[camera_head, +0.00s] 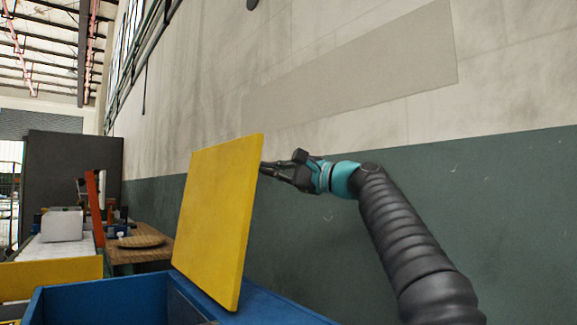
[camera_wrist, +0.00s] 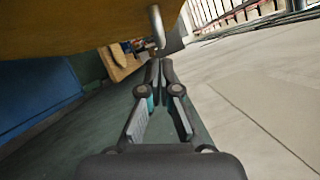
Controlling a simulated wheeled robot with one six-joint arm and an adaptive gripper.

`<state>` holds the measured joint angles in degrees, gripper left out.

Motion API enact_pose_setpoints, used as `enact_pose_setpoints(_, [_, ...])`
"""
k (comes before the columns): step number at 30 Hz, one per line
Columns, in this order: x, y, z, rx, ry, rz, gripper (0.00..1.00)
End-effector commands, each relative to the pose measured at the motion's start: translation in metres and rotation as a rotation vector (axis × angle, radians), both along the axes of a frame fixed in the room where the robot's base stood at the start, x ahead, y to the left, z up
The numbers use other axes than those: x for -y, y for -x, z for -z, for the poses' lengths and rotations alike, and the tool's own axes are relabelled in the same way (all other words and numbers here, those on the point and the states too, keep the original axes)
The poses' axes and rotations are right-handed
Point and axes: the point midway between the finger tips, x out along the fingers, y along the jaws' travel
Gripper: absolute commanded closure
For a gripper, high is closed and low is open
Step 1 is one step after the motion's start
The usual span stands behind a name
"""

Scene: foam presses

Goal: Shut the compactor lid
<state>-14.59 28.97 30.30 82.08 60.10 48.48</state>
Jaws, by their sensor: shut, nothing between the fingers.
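The yellow compactor lid (camera_head: 218,215) stands open in the head view, nearly upright and slightly tilted on the blue compactor body (camera_head: 105,303). My gripper (camera_head: 264,169) is shut and empty, at the lid's upper right edge on the wall side. In the head view its fingertips meet the lid's edge; I cannot tell if they touch. In the wrist view the lid (camera_wrist: 80,22) spans the top left, with a grey metal handle or bar (camera_wrist: 157,27) by it, just beyond my shut fingertips (camera_wrist: 160,64). The compactor's blue side (camera_wrist: 35,95) shows at left.
A concrete wall with a green lower band (camera_head: 480,200) runs close behind my arm. A wooden table (camera_head: 145,254) with a round board stands beyond the compactor. A yellow-fronted unit (camera_head: 50,277) with a white box (camera_head: 62,225) is at left.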

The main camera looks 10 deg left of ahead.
Motion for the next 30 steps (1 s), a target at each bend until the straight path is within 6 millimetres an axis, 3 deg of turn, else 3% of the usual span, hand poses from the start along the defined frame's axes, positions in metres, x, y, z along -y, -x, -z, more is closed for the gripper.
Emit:
enact_pose_setpoints(7, [-0.024,-0.007,-0.005,0.001,0.001,0.001,1.0])
enact_pose_setpoints(20, [-0.026,-0.009,-0.004,0.0,0.001,0.005,1.0])
enact_pose_setpoints(30, [-0.028,0.013,-0.012,0.051,0.043,0.019,1.0])
